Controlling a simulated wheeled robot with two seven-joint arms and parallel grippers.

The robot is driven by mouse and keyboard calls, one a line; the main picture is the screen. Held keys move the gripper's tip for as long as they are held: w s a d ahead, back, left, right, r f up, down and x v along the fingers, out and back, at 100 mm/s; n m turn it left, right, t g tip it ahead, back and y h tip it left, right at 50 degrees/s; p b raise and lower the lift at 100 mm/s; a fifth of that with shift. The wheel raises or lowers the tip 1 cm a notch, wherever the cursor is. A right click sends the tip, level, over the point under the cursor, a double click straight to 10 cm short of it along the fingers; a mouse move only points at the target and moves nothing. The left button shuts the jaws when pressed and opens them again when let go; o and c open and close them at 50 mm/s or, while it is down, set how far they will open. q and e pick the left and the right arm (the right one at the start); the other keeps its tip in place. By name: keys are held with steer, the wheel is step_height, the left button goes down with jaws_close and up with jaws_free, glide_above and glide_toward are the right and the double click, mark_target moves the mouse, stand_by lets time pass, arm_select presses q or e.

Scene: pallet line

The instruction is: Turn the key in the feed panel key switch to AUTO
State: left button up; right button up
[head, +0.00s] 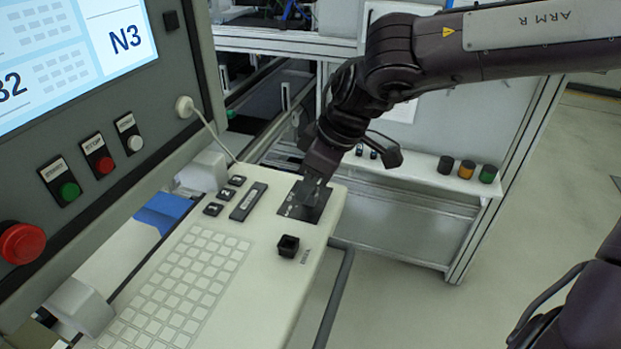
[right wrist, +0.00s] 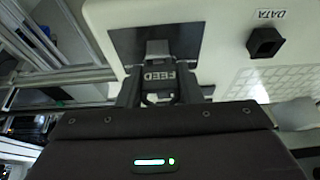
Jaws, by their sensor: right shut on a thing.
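The feed panel is a dark square plate (head: 293,209) at the far right end of the pale console; it also shows in the right wrist view (right wrist: 189,39). My right gripper (head: 313,188) comes down over this plate from above. In the right wrist view its fingers (right wrist: 158,84) are shut on the key at the plate, around a piece marked FEED (right wrist: 159,75). A grey block (right wrist: 158,47) shows just beyond the fingertips. The key is mostly hidden, and its angle and the AUTO mark cannot be made out. My left gripper is not in view.
A black DATA socket (head: 288,246) stands on the console nearer me, beside a pale keypad (head: 185,285). Small black keys (head: 225,196) lie left of the plate. A screen panel with buttons and a red stop knob (head: 22,243) rises at left. Open floor lies right.

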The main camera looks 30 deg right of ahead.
steer(key=shift+c, duration=0.8)
steer(key=shift+f+m+b, duration=0.1)
steer(key=shift+m+b, duration=0.2)
steer(key=m+t+h+b, duration=0.1)
steer(key=m+b, duration=0.1)
steer(key=m, duration=0.1)
steer(key=shift+m+b, duration=0.3)
steer(key=shift+m+h+b, duration=1)
steer(key=shift+m+b, duration=0.9)
steer(key=shift+m, duration=0.3)
steer(key=o, duration=0.7)
steer(key=shift+c, duration=0.2)
steer(key=o, duration=0.8)
steer(key=shift+o, duration=0.2)
steer(key=shift+r, duration=0.25)
steer(key=shift+r+p, duration=1.8)
steer(key=shift+r, duration=1.55)
